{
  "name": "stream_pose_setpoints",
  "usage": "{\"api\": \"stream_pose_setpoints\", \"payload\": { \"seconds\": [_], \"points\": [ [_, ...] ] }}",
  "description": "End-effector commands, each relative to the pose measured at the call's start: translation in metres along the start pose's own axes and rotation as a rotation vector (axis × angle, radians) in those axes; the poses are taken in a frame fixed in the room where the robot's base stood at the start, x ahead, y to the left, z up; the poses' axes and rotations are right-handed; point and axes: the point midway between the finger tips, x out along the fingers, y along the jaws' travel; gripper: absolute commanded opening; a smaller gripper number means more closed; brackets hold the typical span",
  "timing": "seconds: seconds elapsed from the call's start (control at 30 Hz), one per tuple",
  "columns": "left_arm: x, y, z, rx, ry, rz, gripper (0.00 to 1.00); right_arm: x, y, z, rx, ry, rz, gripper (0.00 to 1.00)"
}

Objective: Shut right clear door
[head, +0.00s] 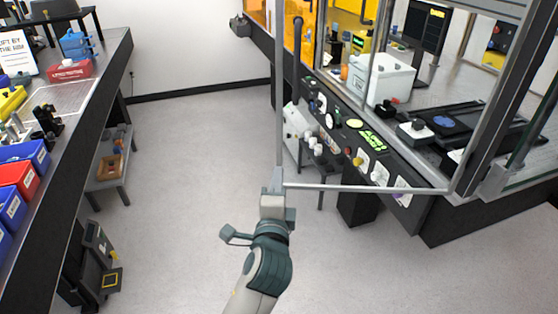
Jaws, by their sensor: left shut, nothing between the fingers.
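The right clear door (365,188) stands swung open on the right side of the machine enclosure. Its thin grey frame and see-through pane reach out from the enclosure's corner post into the aisle. My left gripper (277,180) is shut and empty, at the lower free corner of the door frame. Whether it touches the frame cannot be told. My right gripper is not in view.
The enclosure's control panel (345,137) with buttons shows through the door. A white box (380,78) and dark stage (450,122) are inside. A bench (112,58) with blue and red bins runs along the left. The grey floor (195,135) between is clear.

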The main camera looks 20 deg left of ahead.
Motion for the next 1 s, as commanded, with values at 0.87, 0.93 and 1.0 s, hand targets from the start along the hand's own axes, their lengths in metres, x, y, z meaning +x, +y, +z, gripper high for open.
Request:
{"api": "stream_pose_setpoints", "payload": {
  "seconds": [0.87, 0.93, 1.0],
  "points": [
    [0.054, 0.0, 0.0, 0.0, 0.001, 0.0, 0.0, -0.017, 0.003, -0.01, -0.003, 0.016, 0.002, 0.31],
    [0.056, 0.0, 0.0, 0.001, 0.003, 0.0, 0.0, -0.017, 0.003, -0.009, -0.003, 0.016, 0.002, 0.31],
    [0.058, 0.0, 0.001, 0.002, 0.007, -0.001, 0.0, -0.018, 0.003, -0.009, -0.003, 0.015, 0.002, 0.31]
  ]
}}
